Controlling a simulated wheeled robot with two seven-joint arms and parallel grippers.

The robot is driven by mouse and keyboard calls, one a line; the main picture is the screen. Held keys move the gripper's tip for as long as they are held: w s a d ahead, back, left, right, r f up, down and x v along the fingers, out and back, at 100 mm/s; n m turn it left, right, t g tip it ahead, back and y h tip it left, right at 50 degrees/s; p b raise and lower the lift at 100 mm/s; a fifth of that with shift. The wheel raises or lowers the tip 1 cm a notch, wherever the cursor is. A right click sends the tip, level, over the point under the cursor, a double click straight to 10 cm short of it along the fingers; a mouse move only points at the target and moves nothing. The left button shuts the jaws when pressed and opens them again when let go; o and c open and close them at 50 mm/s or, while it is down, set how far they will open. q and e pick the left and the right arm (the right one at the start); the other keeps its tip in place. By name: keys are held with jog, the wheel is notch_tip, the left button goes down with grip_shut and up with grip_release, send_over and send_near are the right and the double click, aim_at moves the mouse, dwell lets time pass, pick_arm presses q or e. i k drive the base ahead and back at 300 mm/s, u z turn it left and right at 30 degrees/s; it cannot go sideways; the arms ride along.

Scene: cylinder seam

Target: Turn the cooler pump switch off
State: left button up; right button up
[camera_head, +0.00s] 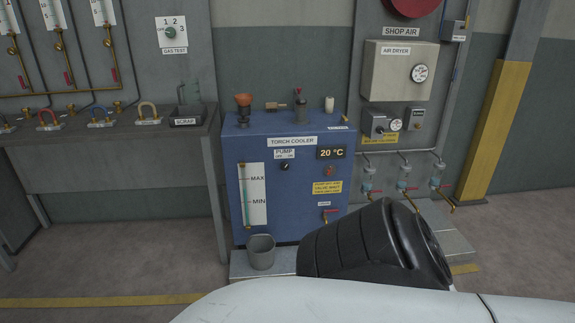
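The blue torch cooler (302,224) stands against the wall in the middle of the head view. Its pump switch (285,166) is a small dark knob on the front, under a white PUMP label (284,154). The knob is too small to tell which way it points. A display (332,153) to its right reads 20 °C. Neither of my grippers is in view. A white and black part of my own arm crosses the bottom and covers the cooler's lower right corner.
A grey bucket (261,252) stands before the cooler. Its drain valve (327,215) sticks out low on the front. A funnel (243,107) and other small items are on top. A workbench (110,170) is left; the air dryer (395,83) is right.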

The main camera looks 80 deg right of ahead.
aim_at(285, 167)
jog(key=z, duration=3.15)
jog(key=i, duration=0.9)
jog(key=z, duration=0.7)
jog(key=i, duration=1.4)
jog(key=u, duration=1.2)
jog(key=i, duration=0.9)
jog(key=u, duration=0.85)
